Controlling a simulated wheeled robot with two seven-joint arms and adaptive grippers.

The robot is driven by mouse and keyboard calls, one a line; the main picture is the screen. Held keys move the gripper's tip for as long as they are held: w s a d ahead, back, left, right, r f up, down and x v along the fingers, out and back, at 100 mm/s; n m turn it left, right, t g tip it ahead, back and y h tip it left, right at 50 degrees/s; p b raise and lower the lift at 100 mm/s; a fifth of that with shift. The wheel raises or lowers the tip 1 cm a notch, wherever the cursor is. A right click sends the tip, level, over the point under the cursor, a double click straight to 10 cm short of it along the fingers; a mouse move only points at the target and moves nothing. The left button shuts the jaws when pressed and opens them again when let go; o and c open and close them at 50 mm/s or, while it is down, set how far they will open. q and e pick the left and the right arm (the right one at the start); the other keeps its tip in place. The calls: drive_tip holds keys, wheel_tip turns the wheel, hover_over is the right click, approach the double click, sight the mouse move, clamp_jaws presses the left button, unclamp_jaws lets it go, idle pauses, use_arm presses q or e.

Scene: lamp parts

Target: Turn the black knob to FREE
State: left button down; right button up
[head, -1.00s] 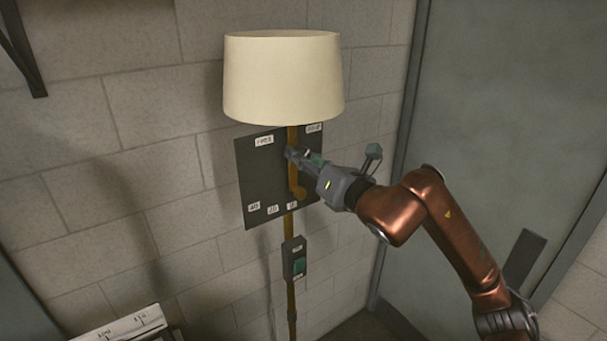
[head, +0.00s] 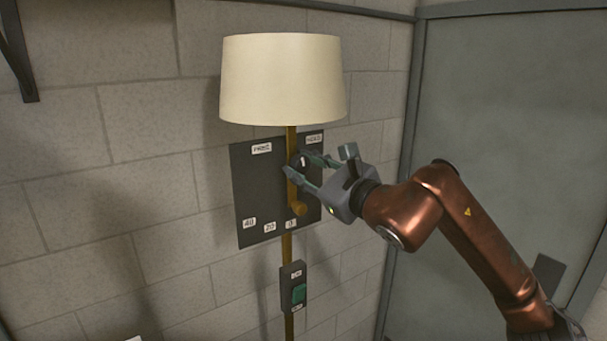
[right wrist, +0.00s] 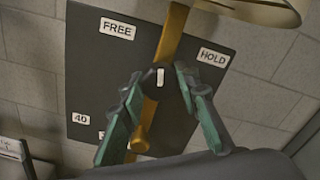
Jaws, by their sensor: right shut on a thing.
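The black knob (right wrist: 160,84) sits on a brass pole in front of a dark panel (right wrist: 83,75). A white mark on the knob is nearly upright in the right wrist view, between the FREE label (right wrist: 118,28) at upper left and the HOLD label (right wrist: 213,56) at upper right. My right gripper (right wrist: 159,82) is shut on the knob, one finger on each side. In the head view the right gripper (head: 300,163) reaches the knob from the right and its fingers partly cover it. My left gripper is not in view.
A cream lampshade (head: 282,80) hangs just above the panel. A brass lever (head: 298,208) sticks out below the knob, near my right gripper. A switch box with a green button (head: 299,293) is lower on the pole. A grey door (head: 490,130) is at the right.

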drive_tip(key=n+b, duration=0.1)
drive_tip(key=n, duration=0.3)
drive_tip(key=shift+n, duration=0.3)
drive_tip(key=n, duration=0.4)
drive_tip(key=shift+n, duration=0.4)
drive_tip(key=o, duration=1.2)
drive_tip(key=shift+c, duration=0.2)
drive_tip(key=shift+s+d, duration=0.1)
drive_tip(key=shift+d, duration=0.05)
drive_tip(key=v, duration=1.1)
drive_tip(key=shift+s+d, duration=0.25)
drive_tip(key=shift+a, duration=0.1)
